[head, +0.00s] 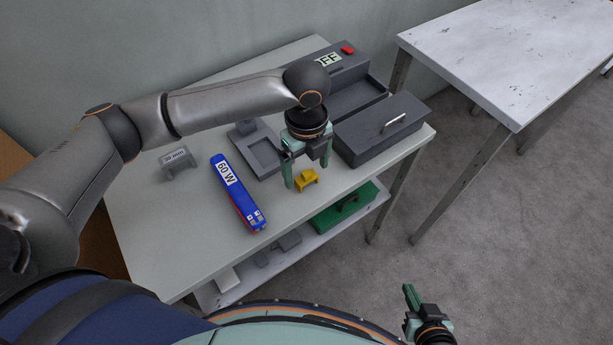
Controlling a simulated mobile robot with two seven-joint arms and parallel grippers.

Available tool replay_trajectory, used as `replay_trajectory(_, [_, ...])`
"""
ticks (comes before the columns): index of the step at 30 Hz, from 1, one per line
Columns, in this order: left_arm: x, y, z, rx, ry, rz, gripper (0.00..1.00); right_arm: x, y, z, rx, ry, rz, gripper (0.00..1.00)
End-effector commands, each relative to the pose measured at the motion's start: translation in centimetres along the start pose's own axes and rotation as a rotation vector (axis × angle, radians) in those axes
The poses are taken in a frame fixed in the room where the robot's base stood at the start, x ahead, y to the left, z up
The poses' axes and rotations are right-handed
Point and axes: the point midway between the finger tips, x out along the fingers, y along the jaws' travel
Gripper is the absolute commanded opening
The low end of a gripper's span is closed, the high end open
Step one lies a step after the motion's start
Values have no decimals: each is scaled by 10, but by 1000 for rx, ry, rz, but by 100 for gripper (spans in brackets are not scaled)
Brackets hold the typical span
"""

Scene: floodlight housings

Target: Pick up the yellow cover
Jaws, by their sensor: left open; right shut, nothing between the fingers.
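A small yellow cover (307,179) lies on the grey table, near its front right part. My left gripper (309,178) points down from above, its green fingers apart. One finger is to the left of the cover and the other is by its right side, partly behind it. I cannot tell whether the fingers touch the cover. My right gripper (410,297) is shut and empty at the bottom right, away from the table over the floor.
A blue 60 W bar (237,192), a grey bracket (177,162) and a grey tray (262,169) lie left of the cover. A grey box with a handle (381,130) and a display unit (340,68) stand behind. A lower shelf holds a green case (342,208). Another table (510,60) stands right.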

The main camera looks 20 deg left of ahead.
Motion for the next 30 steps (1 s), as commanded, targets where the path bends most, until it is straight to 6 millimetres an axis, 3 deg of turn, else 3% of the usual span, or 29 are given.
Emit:
replay_trajectory(4, [21, 1, 0, -1, 0, 2, 92, 3, 0, 2, -1, -4, -2, 0])
replay_trajectory(13, [25, 0, 0, 0, -1, -1, 92, 5, 0, -4, -4, 6, -3, 0])
replay_trajectory(30, [25, 0, 0, 0, -1, -1, 30, 3, 0, -2, -3, 4, -2, 0])
